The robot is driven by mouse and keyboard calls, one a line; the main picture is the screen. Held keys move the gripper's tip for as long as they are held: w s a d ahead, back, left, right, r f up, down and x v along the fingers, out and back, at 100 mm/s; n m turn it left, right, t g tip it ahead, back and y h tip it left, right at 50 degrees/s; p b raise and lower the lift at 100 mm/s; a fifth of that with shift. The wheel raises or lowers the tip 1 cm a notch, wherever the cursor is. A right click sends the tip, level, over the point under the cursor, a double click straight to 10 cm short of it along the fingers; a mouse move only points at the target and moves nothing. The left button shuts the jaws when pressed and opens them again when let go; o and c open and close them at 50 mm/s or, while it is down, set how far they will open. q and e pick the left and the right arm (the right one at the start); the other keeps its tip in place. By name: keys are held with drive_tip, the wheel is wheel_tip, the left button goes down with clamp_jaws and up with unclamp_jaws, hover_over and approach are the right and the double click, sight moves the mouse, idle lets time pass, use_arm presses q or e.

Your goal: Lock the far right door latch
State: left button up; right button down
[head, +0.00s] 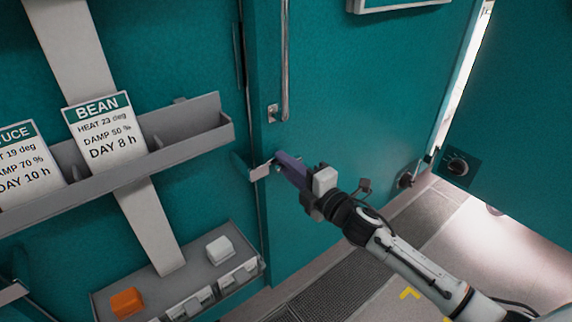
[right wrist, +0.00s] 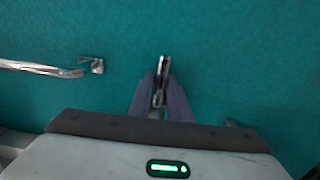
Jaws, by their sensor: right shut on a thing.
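The teal door (head: 350,110) has a small metal latch (head: 262,171) low at its left edge, below a long vertical bar handle (head: 285,60). My right gripper (head: 281,160) is at the latch, its purple fingers shut on the latch's metal lever. In the right wrist view the lever (right wrist: 164,66) stands up between the two fingers of the gripper (right wrist: 161,88), which hide its lower part. Whether the latch is engaged cannot be told. My left gripper is in neither view.
A grey shelf (head: 150,178) with BEAN (head: 100,130) and other crop cards is left of the door. Below it a tray (head: 190,272) holds an orange block (head: 127,302) and white blocks. A round dial (head: 457,166) is on the right. The floor grating (head: 350,285) is clear.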

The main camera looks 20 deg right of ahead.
drive_tip(key=c, duration=1.7)
unclamp_jaws()
drive_tip(key=shift+o, duration=0.2)
drive_tip(key=shift+s, duration=0.15)
drive_tip(key=v, duration=1)
drive_tip(key=s+a+f+m+g+h, duration=0.1)
drive_tip(key=s+a+f+m+g, duration=0.3)
drive_tip(key=s+f+m, duration=0.5)
drive_tip(key=s+a+f+m+g+p, duration=0.1)
drive_tip(key=s+a+f+m+g, duration=0.3)
drive_tip(key=s+a+f+m, duration=0.4)
drive_tip(key=s+f+m, duration=0.1)
drive_tip(key=s+f, duration=0.4)
drive_tip(key=f, duration=0.1)
drive_tip(key=shift+s+f+m+g+h, duration=0.15)
drive_tip(key=shift+f+m+g+h, duration=0.15)
drive_tip(key=shift+g+h, duration=0.1)
drive_tip(key=shift+d, duration=0.1)
drive_tip(key=shift+c, duration=0.5)
